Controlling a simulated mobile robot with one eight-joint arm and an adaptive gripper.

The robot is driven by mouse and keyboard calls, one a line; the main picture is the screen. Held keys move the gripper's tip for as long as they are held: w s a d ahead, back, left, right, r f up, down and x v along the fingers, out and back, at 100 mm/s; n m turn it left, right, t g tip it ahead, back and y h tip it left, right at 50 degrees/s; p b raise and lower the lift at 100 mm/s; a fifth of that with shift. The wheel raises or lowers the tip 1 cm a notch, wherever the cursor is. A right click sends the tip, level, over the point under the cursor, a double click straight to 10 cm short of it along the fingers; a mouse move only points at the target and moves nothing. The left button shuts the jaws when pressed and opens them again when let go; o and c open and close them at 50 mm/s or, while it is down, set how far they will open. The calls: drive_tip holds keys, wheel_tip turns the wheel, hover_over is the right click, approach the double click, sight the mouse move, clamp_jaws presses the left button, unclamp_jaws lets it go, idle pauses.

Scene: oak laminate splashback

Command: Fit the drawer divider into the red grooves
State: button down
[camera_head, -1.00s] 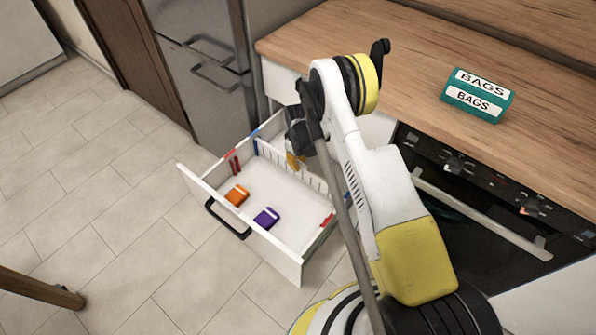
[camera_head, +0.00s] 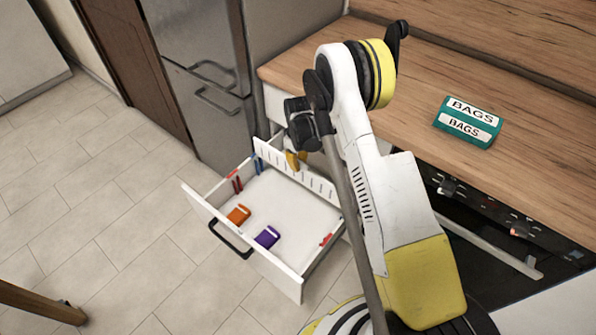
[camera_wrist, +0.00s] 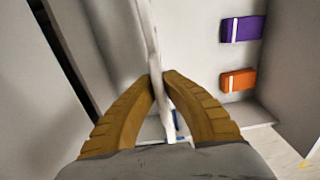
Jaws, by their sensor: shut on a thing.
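The divider (camera_head: 312,183) is a white slotted panel, held upright near the rear of the open white drawer (camera_head: 203,206). It appears raised, with a blue groove (camera_head: 257,164) showing below its left end. My gripper (camera_head: 296,160) is shut on the divider's upper edge. In the wrist view the yellow fingers (camera_wrist: 160,84) pinch the thin white divider (camera_wrist: 155,40). The red grooves sit nearer the drawer front: one on the left wall (camera_head: 237,183), one on the right wall (camera_head: 326,240). The divider's right end is partly hidden by my arm.
An orange box (camera_head: 239,214) and a purple box (camera_head: 267,237) lie on the drawer floor near the front. A teal bags box (camera_head: 468,122) stands on the wooden counter (camera_head: 400,55). The drawer floor between boxes and divider is clear.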

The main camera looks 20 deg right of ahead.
wheel_tip(320, 180, up, 8)
drive_tip(key=shift+f+p, duration=0.2)
drive_tip(key=shift+p, duration=0.9)
drive_tip(key=s+a+f+b, duration=0.7)
drive_tip(key=a+f, duration=0.2)
drive_tip(key=a, duration=0.1)
drive_tip(key=shift+s+a, duration=0.25)
drive_tip(key=shift+s, duration=0.1)
drive_tip(key=shift+f, duration=0.35)
idle(0.3)
drive_tip(key=shift+f, duration=0.8)
